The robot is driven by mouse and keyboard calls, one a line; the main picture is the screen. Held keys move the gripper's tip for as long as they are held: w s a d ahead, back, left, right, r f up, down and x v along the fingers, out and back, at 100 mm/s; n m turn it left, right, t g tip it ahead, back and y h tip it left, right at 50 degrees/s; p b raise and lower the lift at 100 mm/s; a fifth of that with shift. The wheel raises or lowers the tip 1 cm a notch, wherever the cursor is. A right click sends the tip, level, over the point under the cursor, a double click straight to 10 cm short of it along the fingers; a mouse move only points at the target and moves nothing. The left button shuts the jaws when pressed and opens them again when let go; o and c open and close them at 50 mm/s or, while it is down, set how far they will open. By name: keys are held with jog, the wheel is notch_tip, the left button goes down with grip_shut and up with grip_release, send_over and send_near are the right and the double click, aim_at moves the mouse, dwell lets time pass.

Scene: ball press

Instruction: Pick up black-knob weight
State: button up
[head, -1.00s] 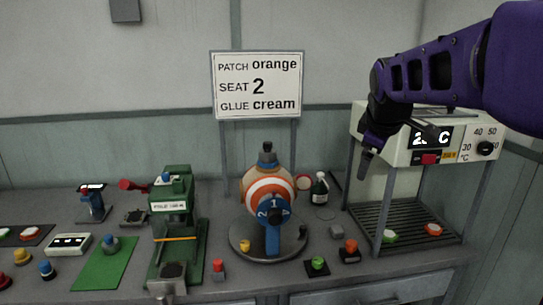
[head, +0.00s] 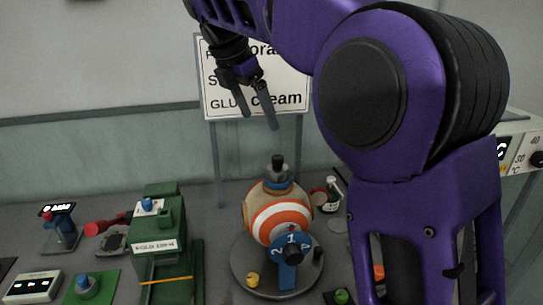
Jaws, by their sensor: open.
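A dark-knobbed grey piece (head: 278,168) stands upright on top of the orange-and-white striped ball (head: 277,217) in the head view. I take it for the black-knob weight, though its small size leaves some doubt. The ball is on a round dark stand (head: 246,277) with a blue numbered piece (head: 291,248) in front of it. My gripper (head: 261,122) is open and empty, its fingers pointing down in front of the sign. In the picture it is above and slightly left of the dark-knobbed piece, clearly apart from it.
The sign (head: 284,98) stands behind. My arm hides much of the bench's right side and the heater unit (head: 517,150).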

aim_at(275, 158)
jog(key=shift+n, duration=0.3)
jog(key=b+x, duration=0.3)
jog(key=x, duration=1.4)
jog(key=shift+w+a, duration=0.15)
jog(key=shift+w, duration=0.05)
jog(key=shift+r, duration=0.1)
jog(key=shift+c, duration=0.2)
jog(key=shift+r, duration=0.1)
grip_shut()
